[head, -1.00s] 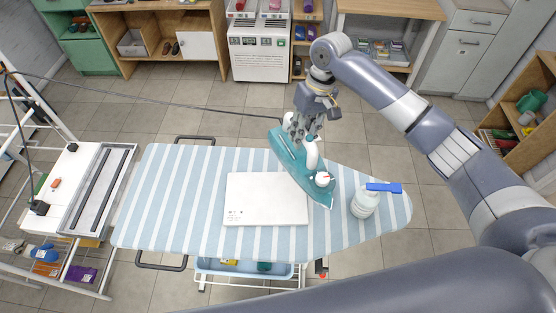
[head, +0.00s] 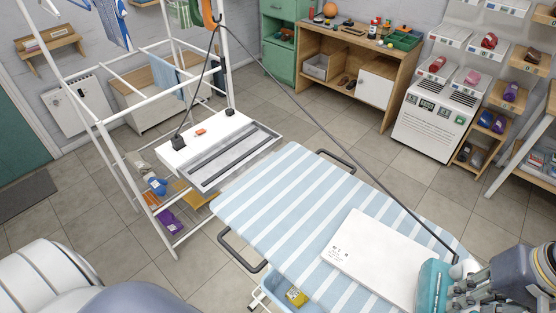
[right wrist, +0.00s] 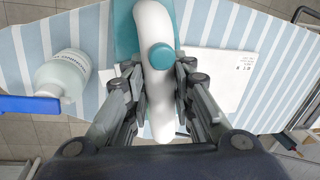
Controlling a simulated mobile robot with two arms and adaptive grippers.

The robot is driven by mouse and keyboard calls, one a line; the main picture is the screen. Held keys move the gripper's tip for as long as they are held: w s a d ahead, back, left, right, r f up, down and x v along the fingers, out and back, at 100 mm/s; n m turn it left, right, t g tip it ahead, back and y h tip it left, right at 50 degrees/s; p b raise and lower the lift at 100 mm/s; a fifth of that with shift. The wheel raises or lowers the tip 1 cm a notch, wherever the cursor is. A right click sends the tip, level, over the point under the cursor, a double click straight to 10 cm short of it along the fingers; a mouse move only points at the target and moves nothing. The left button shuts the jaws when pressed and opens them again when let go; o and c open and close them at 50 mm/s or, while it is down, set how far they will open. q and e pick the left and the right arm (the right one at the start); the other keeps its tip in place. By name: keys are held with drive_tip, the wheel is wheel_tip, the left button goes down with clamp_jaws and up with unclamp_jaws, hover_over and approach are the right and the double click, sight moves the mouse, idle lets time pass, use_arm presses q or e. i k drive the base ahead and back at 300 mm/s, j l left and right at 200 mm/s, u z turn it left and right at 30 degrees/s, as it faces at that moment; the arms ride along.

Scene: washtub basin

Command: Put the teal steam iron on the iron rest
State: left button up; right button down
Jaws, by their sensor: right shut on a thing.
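The teal steam iron (head: 432,286) shows at the lower right of the head view, beside the right end of a flat white slab. It is partly cut off and covered by my right gripper (head: 480,284). In the right wrist view my right gripper (right wrist: 157,88) is shut on the iron's white handle (right wrist: 153,30), with fingers on both sides; the teal body (right wrist: 125,32) shows beneath. The likely iron rest (head: 233,157) is a grey metal tray with dark bars on a white shelf at the ironing board's far left end. My left gripper is out of view.
The striped ironing board (head: 290,195) carries the white slab (head: 375,250). A white bottle with a blue top (right wrist: 62,75) stands near the iron. A dark cord (head: 345,150) runs from the iron to the white rack (head: 150,200). The board's left half is clear.

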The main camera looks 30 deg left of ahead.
sight(231, 154)
drive_tip(key=u, duration=1.15)
drive_tip(key=i+u, duration=0.15)
drive_tip(key=u, duration=0.2)
drive_tip(key=j+u, duration=0.1)
drive_tip(key=u, duration=0.25)
drive_tip(key=i+l, duration=0.1)
drive_tip(key=i, duration=0.6)
